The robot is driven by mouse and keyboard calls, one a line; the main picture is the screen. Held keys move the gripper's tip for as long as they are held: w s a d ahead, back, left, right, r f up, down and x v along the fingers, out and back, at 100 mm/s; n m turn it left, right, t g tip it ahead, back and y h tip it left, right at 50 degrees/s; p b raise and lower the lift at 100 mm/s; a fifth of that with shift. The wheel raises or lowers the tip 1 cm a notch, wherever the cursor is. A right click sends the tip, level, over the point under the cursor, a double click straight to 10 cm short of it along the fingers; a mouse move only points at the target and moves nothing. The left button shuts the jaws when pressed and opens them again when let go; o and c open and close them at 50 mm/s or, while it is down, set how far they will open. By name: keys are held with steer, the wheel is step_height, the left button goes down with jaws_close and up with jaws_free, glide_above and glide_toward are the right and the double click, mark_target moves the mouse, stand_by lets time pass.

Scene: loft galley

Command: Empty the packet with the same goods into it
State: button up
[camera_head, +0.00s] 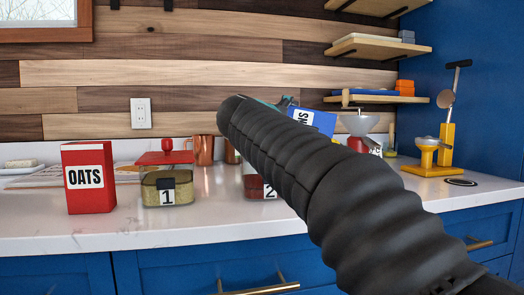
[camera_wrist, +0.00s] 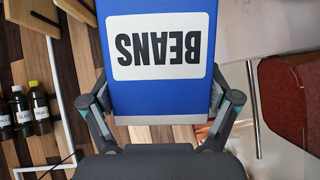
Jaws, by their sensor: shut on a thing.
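My gripper (camera_wrist: 160,85) is shut on a blue packet (camera_wrist: 158,90) with a white BEANS label, upside down in the wrist view. The packet (camera_head: 318,119) also shows in the head view, raised above the counter and partly behind my arm. Jar 1 (camera_head: 155,190), with yellow-green contents, stands on the counter at left. Jar 2 (camera_head: 252,186), with dark red contents, is mostly hidden by my arm. A jar with red-brown contents (camera_wrist: 290,95) is at the right of the wrist view, apart from the packet. The packet's opening is not visible.
A red OATS packet (camera_head: 88,180) stands left of jar 1. A red knobbed thing (camera_head: 166,156) shows above jar 1. Copper mugs (camera_head: 202,150) stand behind. A yellow stand (camera_head: 446,145) is at right. Labelled bottles (camera_wrist: 38,105) show in the wrist view. The front counter is clear.

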mark_target(323, 116)
steer(key=shift+d+f+m+g+b, duration=0.15)
steer(key=shift+d+f+m+b, duration=0.2)
steer(key=shift+d, duration=0.2)
steer(key=shift+d+f+m+g+b, duration=0.15)
steer(key=shift+d+m+b, duration=0.05)
steer(key=shift+d+m, duration=0.3)
steer(key=shift+d+f+m+y, duration=0.1)
steer(key=shift+f+m+y, duration=0.15)
steer(key=shift+m, duration=0.2)
steer(key=shift+d+r+m+g+y+p, duration=0.1)
steer(key=shift+r+m+g+y+p, duration=0.35)
steer(key=shift+r+m+p, duration=0.3)
steer(key=shift+f+m+y+b, duration=0.35)
steer(key=shift+f+m+y, duration=0.05)
steer(key=shift+f+m, duration=0.15)
steer(key=shift+d+r+m+y+p, duration=0.35)
steer(key=shift+r+m+p, duration=0.15)
steer(key=shift+m, duration=0.2)
steer(key=shift+s+d+f+m+g+y+b, duration=0.1)
steer(key=shift+d+f+m+g+y+b, duration=0.2)
steer(key=shift+d+f+m+b, duration=0.45)
steer(key=shift+d+r+m+y, duration=0.1)
steer(key=shift+d+m+y, duration=0.35)
steer(key=shift+d, duration=0.1)
steer(key=shift+d+r+m+y+p, duration=0.6)
steer(key=shift+d+r+m+p, duration=0.15)
steer(key=shift+p, duration=0.35)
steer(key=shift+d+r+m+y, duration=0.3)
steer(key=shift+d+m, duration=0.1)
steer(key=shift+m, duration=0.15)
